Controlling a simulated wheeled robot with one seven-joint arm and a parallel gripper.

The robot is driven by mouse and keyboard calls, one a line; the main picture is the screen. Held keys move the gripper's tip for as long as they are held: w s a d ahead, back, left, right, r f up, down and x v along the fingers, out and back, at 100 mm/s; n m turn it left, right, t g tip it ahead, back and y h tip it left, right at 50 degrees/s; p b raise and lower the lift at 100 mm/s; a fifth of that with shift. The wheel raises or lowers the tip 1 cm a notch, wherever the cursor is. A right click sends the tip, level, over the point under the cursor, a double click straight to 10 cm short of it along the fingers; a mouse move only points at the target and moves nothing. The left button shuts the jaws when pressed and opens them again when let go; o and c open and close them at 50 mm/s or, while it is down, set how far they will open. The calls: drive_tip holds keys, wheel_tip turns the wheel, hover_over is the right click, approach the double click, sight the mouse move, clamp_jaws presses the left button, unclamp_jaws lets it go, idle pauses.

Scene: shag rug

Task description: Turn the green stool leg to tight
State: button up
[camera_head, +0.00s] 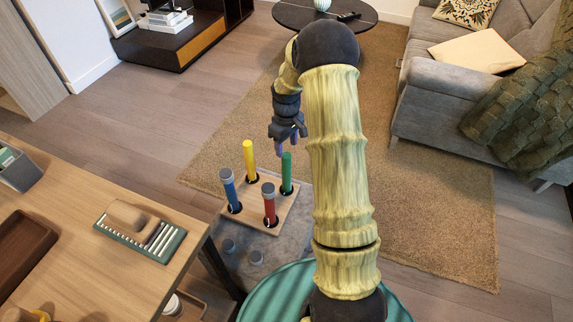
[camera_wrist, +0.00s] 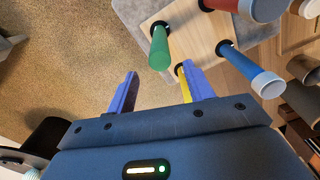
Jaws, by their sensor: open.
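The green stool leg (camera_head: 287,173) stands upright at the back right corner of an upturned wooden stool seat (camera_head: 250,222), its lower end in a dark socket. Its top has no grey cap. It also shows in the wrist view (camera_wrist: 160,45), its free end just beyond the space between my fingers. My gripper (camera_head: 287,148) is open and empty, fingers pointing down, close above the green leg's top and apart from it. The purple fingers spread wide in the wrist view (camera_wrist: 161,73). A yellow leg (camera_head: 249,160), a blue leg (camera_head: 230,190) and a red leg (camera_head: 269,205) stand in the other corners.
Blue and red legs carry grey caps. Two loose grey caps (camera_head: 229,245) lie on a grey mat (camera_head: 285,243) in front of the seat. A wooden table (camera_head: 60,262) with a green-framed rack (camera_head: 140,238) is at left. Open rug (camera_head: 430,210) lies to the right.

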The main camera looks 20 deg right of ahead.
sight(286, 163)
wheel_tip(286, 163, down, 9)
drive_tip(key=shift+f+b, duration=0.15)
drive_tip(key=shift+b, duration=0.7)
drive_tip(key=shift+c, duration=0.4)
drive_tip(key=c, duration=0.9)
